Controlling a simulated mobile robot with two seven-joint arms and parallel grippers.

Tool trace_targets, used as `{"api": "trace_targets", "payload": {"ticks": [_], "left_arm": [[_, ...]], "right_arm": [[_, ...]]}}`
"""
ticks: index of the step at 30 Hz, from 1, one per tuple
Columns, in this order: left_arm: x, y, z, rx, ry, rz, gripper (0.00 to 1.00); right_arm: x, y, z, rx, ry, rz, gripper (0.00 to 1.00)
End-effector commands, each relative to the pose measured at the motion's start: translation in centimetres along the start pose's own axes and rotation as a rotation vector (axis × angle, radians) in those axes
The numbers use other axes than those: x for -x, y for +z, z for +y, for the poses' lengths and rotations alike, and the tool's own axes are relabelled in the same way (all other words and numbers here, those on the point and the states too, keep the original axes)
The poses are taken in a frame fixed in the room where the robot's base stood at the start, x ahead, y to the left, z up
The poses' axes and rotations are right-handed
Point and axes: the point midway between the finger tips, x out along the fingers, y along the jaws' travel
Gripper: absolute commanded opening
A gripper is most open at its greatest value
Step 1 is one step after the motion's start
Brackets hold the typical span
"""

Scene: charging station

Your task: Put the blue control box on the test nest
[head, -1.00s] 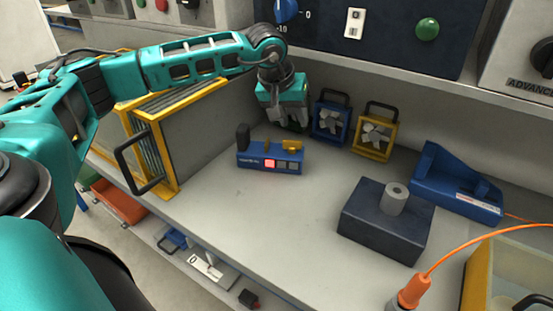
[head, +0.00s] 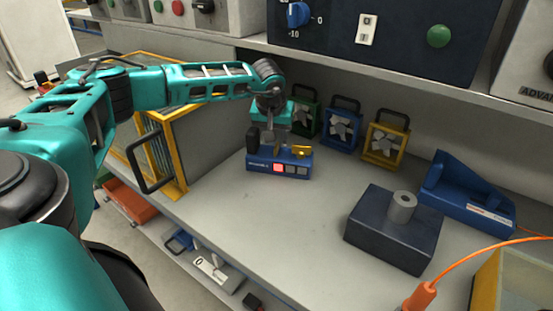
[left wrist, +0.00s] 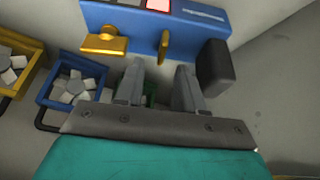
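The blue control box (head: 262,165) stands on the bench, with a lit red square, grey squares, a black post and gold parts. Its edge also shows in the left wrist view (left wrist: 132,22). My left gripper (head: 280,137) points down just above and behind it. In the left wrist view the gripper's two fingers (left wrist: 160,68) are apart and empty, with a gold tab near the gap between them; contact cannot be told. A dark block with a grey cylinder (head: 390,235) and a blue wedge-backed stand (head: 465,200) are to the right; which is the test nest is unclear. My right gripper is not in view.
A yellow-framed case (head: 180,150) is at the left. A shelf overhangs the back. An orange cable (head: 450,262) arches at front right. The middle bench is clear.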

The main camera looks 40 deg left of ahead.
Motion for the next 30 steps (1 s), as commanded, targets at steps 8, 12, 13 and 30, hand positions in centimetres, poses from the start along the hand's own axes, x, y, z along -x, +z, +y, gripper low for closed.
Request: {"api": "trace_targets", "payload": {"ticks": [8, 12, 13, 30], "left_arm": [[-3.1, 0.2, -0.1, 0.000, 0.001, 0.000, 0.38], [-3.2, 0.2, -0.1, 0.000, 0.001, 0.000, 0.38], [-3.2, 0.2, -0.1, 0.000, 0.001, 0.000, 0.38], [-3.1, 0.2, -0.1, 0.001, 0.001, 0.000, 0.00]], "right_arm": [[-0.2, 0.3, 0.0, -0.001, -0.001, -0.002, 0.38], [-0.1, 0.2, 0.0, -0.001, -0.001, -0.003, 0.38], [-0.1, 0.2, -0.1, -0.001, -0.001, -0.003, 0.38], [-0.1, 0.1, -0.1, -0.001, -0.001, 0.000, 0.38]]}}
